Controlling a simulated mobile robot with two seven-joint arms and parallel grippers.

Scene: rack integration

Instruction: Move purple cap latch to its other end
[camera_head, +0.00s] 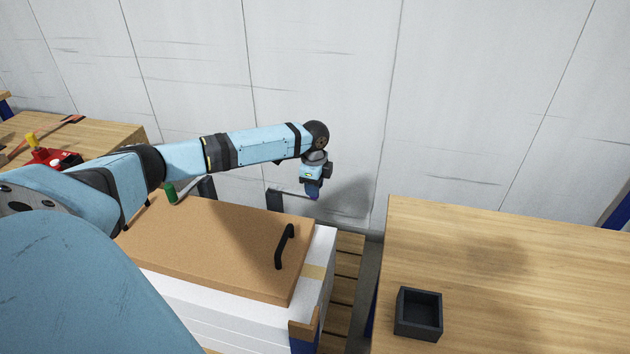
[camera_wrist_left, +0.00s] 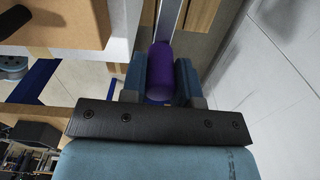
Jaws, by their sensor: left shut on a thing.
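The purple cap latch (camera_wrist_left: 160,72) shows in the left wrist view as a purple cylinder on the end of a grey metal bar. My left gripper (camera_wrist_left: 160,80) has its two blue fingers on either side of the purple cap, shut on it. In the head view my left gripper (camera_head: 313,192) points down behind the far right corner of the brown-topped box, and only a sliver of purple shows below it. A thin bar runs left from there to a dark post (camera_head: 274,200). My right gripper is not in view.
The brown lid (camera_head: 215,240) with a black handle (camera_head: 285,246) covers the white box. A green-capped lever (camera_head: 170,193) stands behind its left side. A wooden table (camera_head: 500,250) with a black open box (camera_head: 418,314) is at right. The wall (camera_head: 330,80) is close behind.

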